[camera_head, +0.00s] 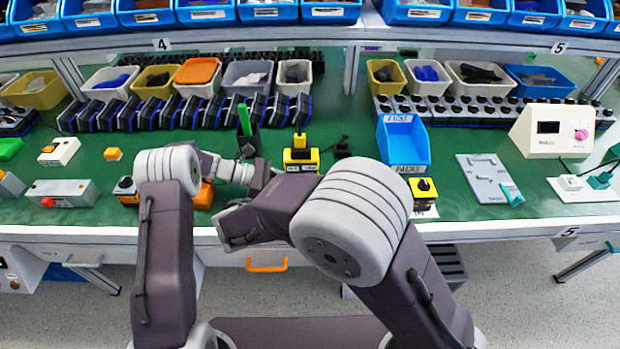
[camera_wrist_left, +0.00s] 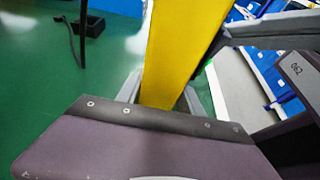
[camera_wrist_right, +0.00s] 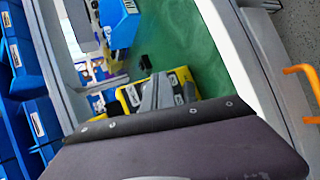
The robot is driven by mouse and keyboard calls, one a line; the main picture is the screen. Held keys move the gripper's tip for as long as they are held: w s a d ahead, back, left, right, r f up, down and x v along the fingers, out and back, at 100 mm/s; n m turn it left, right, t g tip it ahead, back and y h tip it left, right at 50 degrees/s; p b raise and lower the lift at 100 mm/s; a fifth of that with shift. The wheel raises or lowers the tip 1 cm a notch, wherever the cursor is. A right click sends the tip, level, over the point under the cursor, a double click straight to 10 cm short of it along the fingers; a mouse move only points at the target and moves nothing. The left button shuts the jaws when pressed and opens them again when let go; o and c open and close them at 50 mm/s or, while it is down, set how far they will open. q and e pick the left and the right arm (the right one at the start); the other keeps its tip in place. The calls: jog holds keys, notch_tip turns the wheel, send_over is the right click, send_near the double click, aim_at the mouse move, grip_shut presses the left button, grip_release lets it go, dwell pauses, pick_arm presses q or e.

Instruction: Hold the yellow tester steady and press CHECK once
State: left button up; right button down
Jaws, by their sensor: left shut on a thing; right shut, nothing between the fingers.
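The yellow tester (camera_head: 301,160), with a black band, a pale label and a raised yellow top, is upright at mid-table in the head view. My left gripper (camera_wrist_left: 160,95) is shut on its yellow body, which fills the middle of the left wrist view. In the head view, my right forearm partly covers the area just in front of the tester. My right gripper (camera_wrist_right: 162,85) is shut and empty, its fingertips in front of the tester (camera_wrist_right: 184,78) in the right wrist view. Whether they touch it I cannot tell. No CHECK marking is readable.
A blue bin (camera_head: 403,141) and a second yellow device with a black knob (camera_head: 424,189) stand to the right. A green item in a dark holder (camera_head: 246,137) and orange-topped boxes are to the left.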

jog(key=shift+s, duration=2.1)
pick_arm(q)
jog(key=o, duration=1.5)
